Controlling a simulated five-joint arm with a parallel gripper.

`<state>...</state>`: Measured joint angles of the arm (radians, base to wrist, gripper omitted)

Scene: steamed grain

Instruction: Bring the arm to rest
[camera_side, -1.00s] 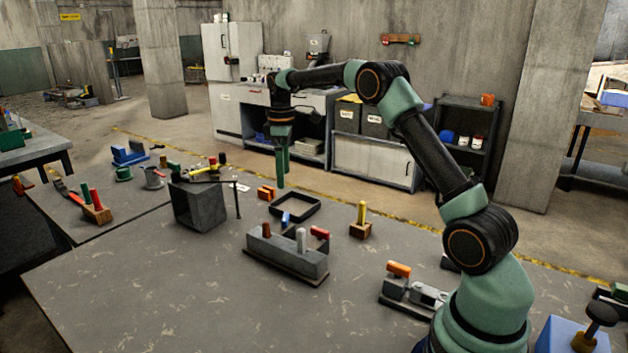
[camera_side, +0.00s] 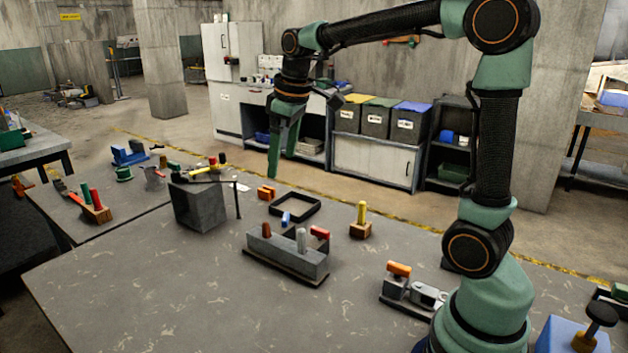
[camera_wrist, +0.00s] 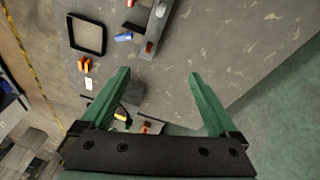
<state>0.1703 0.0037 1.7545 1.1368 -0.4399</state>
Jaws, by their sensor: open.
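My gripper (camera_side: 281,160) hangs in the air above the far part of the grey table, fingers pointing down. The green fingers also show in the wrist view (camera_wrist: 155,78), spread wide apart with nothing between them. My arm is raised, and its elbow stands high at the upper right of the side view. The gripper touches nothing that I can see. Below and around it on the table are a grey box (camera_side: 200,203), an orange block (camera_side: 266,192) and a black square frame (camera_side: 296,210).
A grey block holder (camera_side: 287,258) with coloured pegs stands mid-table. A wooden block with a yellow peg (camera_side: 361,220) stands to its right. An orange-topped fixture (camera_side: 398,270) is near my base. A blue block (camera_side: 573,336) is at the right corner. The table's front left is clear.

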